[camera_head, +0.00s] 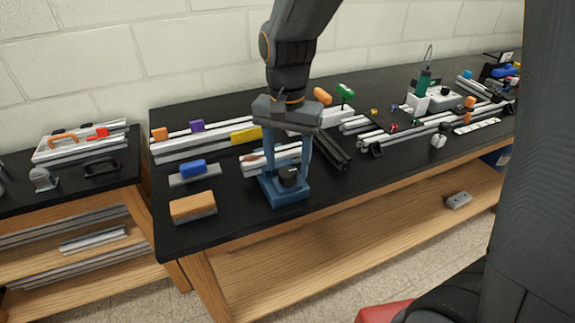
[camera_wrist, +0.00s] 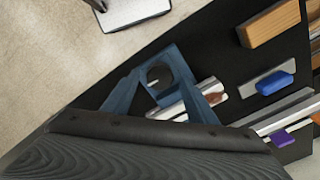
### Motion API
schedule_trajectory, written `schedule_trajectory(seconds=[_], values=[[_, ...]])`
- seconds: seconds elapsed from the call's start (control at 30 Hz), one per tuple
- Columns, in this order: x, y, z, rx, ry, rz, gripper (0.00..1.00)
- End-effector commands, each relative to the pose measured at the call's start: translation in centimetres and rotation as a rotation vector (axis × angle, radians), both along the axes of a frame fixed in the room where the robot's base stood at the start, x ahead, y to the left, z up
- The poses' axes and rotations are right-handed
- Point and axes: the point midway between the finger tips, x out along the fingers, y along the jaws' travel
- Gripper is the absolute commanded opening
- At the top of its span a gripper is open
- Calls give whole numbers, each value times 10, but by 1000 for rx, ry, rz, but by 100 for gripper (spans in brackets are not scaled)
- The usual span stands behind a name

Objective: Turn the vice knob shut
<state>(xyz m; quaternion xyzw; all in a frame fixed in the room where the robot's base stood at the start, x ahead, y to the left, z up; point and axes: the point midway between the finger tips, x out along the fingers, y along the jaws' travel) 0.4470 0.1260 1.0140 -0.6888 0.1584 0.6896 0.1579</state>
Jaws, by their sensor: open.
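My gripper (camera_head: 287,122) is open, pointing down directly above the vice, apart from the knob. In the wrist view the knob (camera_wrist: 159,75) shows between the blue sides of the vice (camera_wrist: 178,62), beyond the dark gripper body (camera_wrist: 150,135).
A wooden-topped block (camera_head: 193,207) and a blue-handled block (camera_head: 193,170) lie left of the vice. Silver extrusions (camera_head: 202,146) lie behind. Dark rails (camera_head: 328,153) lie close on the right. The bench front edge is near, with a wooden shelf (camera_head: 350,240) below.

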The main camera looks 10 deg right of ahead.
Motion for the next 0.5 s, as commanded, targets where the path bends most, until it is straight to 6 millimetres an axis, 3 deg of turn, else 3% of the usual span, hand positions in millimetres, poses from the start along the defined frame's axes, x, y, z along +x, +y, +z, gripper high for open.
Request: schedule_trajectory(seconds=[0.2,0.47,0.5], values=[[0,0,-15,0,0,0,52],[0,0,-16,0,-1,0,52],[0,0,-16,0,-1,0,46]])
